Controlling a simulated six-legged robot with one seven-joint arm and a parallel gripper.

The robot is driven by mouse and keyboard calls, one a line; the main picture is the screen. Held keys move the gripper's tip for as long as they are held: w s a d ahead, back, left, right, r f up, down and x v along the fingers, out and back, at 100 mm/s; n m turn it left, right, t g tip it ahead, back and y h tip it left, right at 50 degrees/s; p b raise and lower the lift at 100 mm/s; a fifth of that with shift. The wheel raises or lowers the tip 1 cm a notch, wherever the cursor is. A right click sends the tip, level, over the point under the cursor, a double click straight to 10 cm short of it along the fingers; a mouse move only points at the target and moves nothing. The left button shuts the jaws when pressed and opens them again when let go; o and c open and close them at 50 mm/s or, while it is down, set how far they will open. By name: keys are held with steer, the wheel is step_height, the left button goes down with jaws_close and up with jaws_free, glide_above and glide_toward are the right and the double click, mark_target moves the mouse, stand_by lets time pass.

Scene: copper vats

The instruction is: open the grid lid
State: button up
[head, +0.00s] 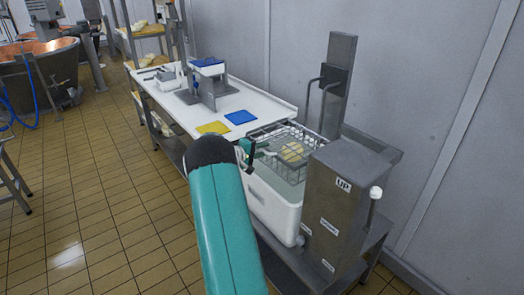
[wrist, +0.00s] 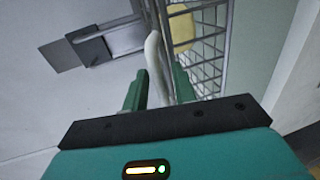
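The wire grid lid (head: 285,135) lies over the white tub (head: 272,208), beside the grey machine marked "UP". It also shows in the wrist view (wrist: 208,48), with yellow pieces (head: 293,151) by its bars. A whitish handle-like bar (wrist: 154,62) runs along the grid's side. My gripper (head: 248,150) is at the grid's left edge. In the wrist view its two green fingers (wrist: 158,85) are apart, with the white bar between them. The bar looks nearer the right finger; firm contact is not clear. The lid's hinge side cannot be made out.
The grey machine (head: 340,205) with a white knob and a tall post (head: 337,85) stand close right and behind. A white table (head: 190,115) holds a blue mat (head: 241,117), a yellow mat (head: 213,128) and a press-like device.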

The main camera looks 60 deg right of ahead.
jaws_close()
